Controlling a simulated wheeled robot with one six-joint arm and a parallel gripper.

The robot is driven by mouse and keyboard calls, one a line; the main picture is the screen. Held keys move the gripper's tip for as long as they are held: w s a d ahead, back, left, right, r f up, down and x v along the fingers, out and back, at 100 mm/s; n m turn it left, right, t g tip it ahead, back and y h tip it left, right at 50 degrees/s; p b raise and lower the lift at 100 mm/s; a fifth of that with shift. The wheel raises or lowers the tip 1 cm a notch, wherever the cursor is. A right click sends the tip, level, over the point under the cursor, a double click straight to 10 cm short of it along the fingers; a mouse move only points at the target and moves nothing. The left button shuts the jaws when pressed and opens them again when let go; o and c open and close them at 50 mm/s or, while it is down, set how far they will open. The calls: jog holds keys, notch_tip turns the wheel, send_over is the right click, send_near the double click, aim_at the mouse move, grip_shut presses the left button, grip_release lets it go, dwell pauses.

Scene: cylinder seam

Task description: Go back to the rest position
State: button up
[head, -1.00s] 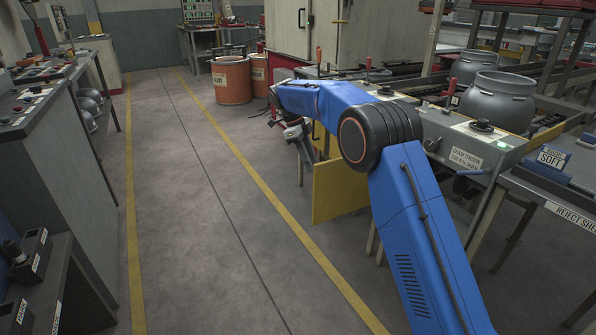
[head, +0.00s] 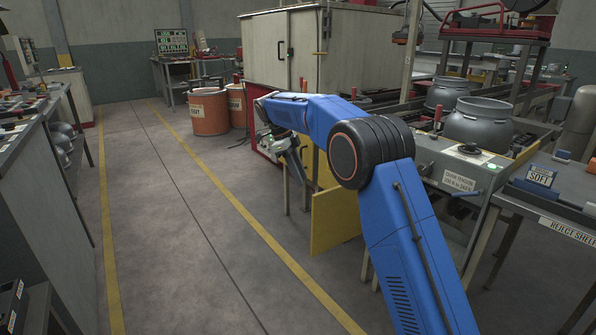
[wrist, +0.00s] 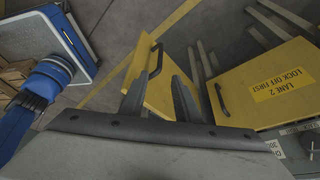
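My blue arm reaches forward from the lower right of the head view, bent at its dark elbow. My gripper (head: 298,172) hangs at the arm's far end, small and partly dark, in front of the workstation's left end.
A yellow guard panel (head: 335,218) stands out beside the workstation. Orange drums (head: 208,112) stand near the grey cabinet (head: 282,50). Grey cylinders (head: 478,124) stand on the line at right, near the reject shelf (head: 571,231). The aisle floor (head: 185,200) is clear.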

jog(key=s+d+r+n+t+y, duration=0.1)
jog(key=s+d+r+n, duration=0.45)
jog(key=s+d, duration=0.55)
jog(key=s+d+r+n+t+y, duration=0.15)
jog(key=s+d+r+n, duration=0.4)
jog(key=s+d, duration=0.55)
jog(key=s+d+f+n+t, duration=0.1)
jog(key=s+d+f+n, duration=0.1)
jog(key=s, duration=0.8)
jog(key=s+d+f+n+t+y, duration=0.1)
jog(key=s+f+n, duration=0.3)
jog(key=s, duration=0.7)
jog(key=s+d+f+n+t+y, duration=0.1)
jog(key=s+f+n, duration=0.3)
jog(key=s, duration=0.7)
notch_tip(320, 180, down, 2)
jog(key=shift+d+f, duration=0.1)
jog(key=shift+d, duration=0.75)
